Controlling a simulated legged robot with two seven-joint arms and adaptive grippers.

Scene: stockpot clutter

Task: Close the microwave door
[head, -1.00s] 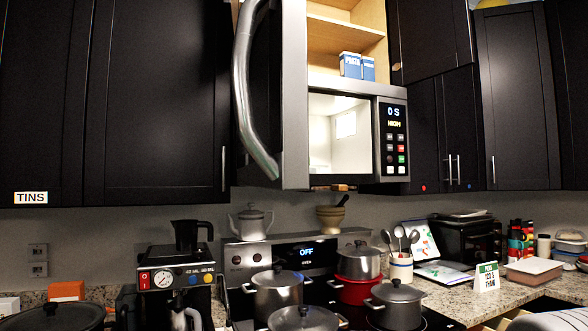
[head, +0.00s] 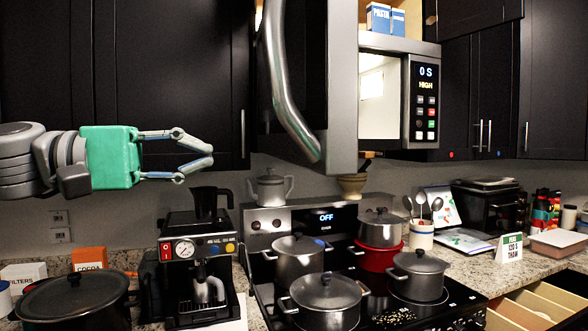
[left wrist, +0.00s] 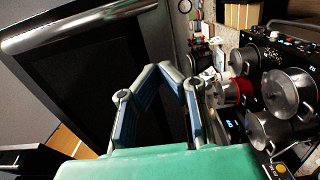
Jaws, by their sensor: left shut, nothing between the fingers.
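The microwave (head: 424,143) hangs above the stove, with its lit interior (head: 379,95) showing. Its door (head: 343,90) stands open, swung out toward me, with a long curved silver handle (head: 288,95). In the left wrist view the dark door (left wrist: 95,75) fills the left side, and the handle (left wrist: 75,30) crosses the top. My left gripper (head: 211,154) is shut and empty, left of the door and apart from the handle in the head view. It also shows in the left wrist view (left wrist: 163,72). My right gripper is not in view.
Below are a stove with several pots (head: 325,295), a coffee machine (head: 198,255) and a big dark pot (head: 75,300). Dark cabinets (head: 170,75) line the wall behind my left arm. An open drawer (head: 540,305) shows at lower right.

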